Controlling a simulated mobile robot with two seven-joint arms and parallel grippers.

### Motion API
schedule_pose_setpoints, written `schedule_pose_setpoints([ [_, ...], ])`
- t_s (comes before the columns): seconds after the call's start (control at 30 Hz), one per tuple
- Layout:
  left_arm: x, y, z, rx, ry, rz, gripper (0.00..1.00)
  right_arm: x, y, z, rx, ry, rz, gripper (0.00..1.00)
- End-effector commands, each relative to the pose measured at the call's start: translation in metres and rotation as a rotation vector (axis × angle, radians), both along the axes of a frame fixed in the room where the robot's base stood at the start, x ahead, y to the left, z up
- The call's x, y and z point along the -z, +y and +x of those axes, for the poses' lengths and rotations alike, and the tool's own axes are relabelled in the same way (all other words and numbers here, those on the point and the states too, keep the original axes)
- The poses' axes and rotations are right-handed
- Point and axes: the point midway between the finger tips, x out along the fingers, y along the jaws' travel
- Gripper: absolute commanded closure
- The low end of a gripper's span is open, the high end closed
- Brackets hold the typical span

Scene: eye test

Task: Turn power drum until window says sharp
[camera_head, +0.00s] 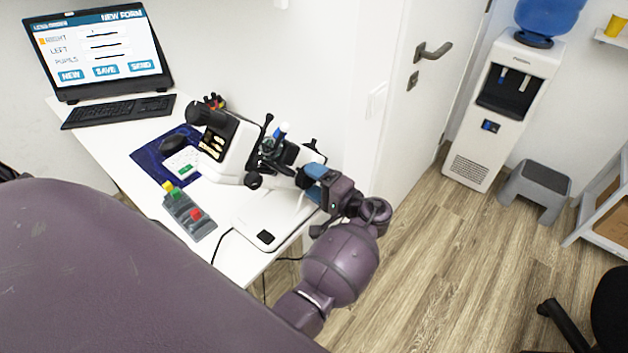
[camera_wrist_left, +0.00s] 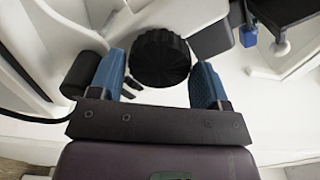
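The white optical instrument (camera_head: 236,150) with black parts stands on the white desk in the head view. My left gripper (camera_head: 315,182) is at its right side. In the left wrist view, a black ribbed round drum (camera_wrist_left: 161,58) lies between the two blue fingers of the left gripper (camera_wrist_left: 160,66). The fingers are open, with a visible gap on each side of the drum. In the head view I cannot make out the drum for certain near the gripper. No window reading can be made out in either view. My right gripper is not in view.
A monitor (camera_head: 98,48) and keyboard (camera_head: 118,110) are at the desk's far left. A mouse (camera_head: 173,142) and a grey box with coloured buttons (camera_head: 189,214) lie nearer. A water dispenser (camera_head: 503,107) and grey stool (camera_head: 537,188) stand right. The middle floor is clear.

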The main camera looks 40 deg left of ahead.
Motion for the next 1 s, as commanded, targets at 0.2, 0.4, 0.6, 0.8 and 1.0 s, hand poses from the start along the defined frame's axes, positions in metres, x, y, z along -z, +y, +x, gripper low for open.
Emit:
schedule_pose_setpoints([
  [0.2, 0.000, 0.000, 0.000, 0.000, 0.000, 0.000, 0.63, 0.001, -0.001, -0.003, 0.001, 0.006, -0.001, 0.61],
  [0.4, -0.003, 0.000, 0.000, 0.000, 0.061, 0.005, 0.63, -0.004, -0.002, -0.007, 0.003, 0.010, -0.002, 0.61],
  [0.6, -0.005, 0.001, 0.001, 0.001, 0.272, 0.023, 0.63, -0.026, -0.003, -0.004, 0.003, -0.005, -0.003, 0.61],
  [0.8, -0.003, 0.000, 0.001, 0.001, 0.444, 0.036, 0.63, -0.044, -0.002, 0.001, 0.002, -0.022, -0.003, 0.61],
  [1.0, -0.001, 0.001, 0.000, 0.000, 0.489, 0.039, 0.63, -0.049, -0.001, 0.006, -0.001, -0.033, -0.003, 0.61],
])
